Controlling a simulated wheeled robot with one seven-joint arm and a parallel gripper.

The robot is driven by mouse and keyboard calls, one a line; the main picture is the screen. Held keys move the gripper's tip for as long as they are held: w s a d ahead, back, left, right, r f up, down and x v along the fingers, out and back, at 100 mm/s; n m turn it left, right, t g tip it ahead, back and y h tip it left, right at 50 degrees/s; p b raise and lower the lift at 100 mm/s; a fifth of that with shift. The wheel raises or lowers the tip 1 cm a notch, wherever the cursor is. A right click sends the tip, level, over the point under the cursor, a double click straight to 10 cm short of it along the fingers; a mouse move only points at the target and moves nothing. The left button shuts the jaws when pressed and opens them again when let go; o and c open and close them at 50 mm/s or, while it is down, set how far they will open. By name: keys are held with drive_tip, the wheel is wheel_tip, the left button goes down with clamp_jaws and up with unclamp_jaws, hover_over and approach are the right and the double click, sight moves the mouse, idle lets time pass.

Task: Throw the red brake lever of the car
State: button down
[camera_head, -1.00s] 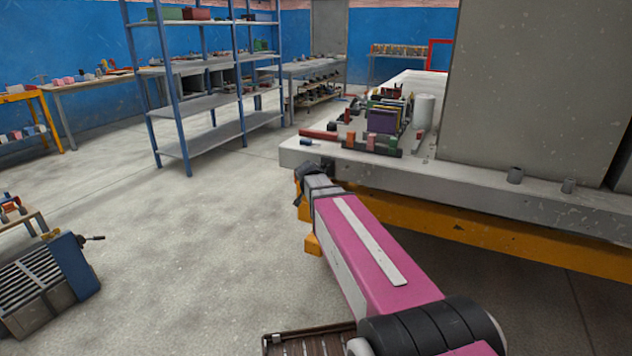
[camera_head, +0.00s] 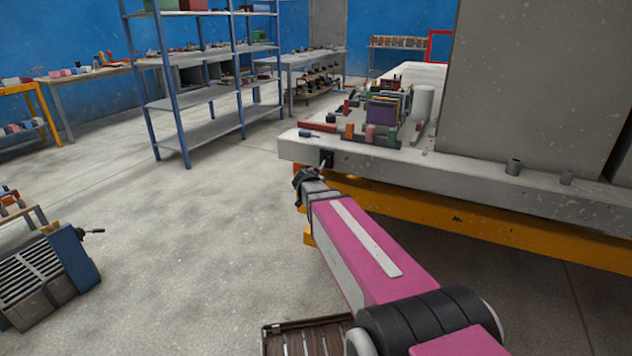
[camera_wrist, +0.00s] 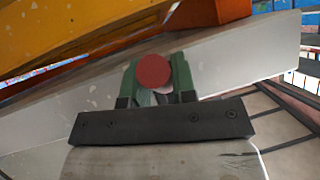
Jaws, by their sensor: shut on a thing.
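The car is a grey slab platform (camera_head: 400,163) on a yellow frame (camera_head: 430,207), at the right in the head view. A small black bracket (camera_head: 326,158) sits on its near side, by the left corner. The round red end of the brake lever (camera_wrist: 153,71) shows in the wrist view between the green fingers of my gripper (camera_wrist: 154,84). My gripper is shut on it. In the head view my gripper (camera_head: 306,178) is just below and left of the bracket. The red end is hidden there, and most of the lever is hidden in both views.
Coloured blocks and panels (camera_head: 385,108) stand on the platform beside a big grey panel (camera_head: 535,85). A blue-framed shelf (camera_head: 205,103) stands behind on the left. A grey and blue machine (camera_head: 50,275) is at the lower left. The floor between is clear.

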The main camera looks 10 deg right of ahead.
drive_tip(key=c, duration=0.9)
unclamp_jaws()
drive_tip(key=v, duration=1)
drive_tip(key=shift+s+a+r, duration=0.1)
drive_tip(key=shift+s+a, duration=0.05)
drive_tip(key=shift+s, duration=0.15)
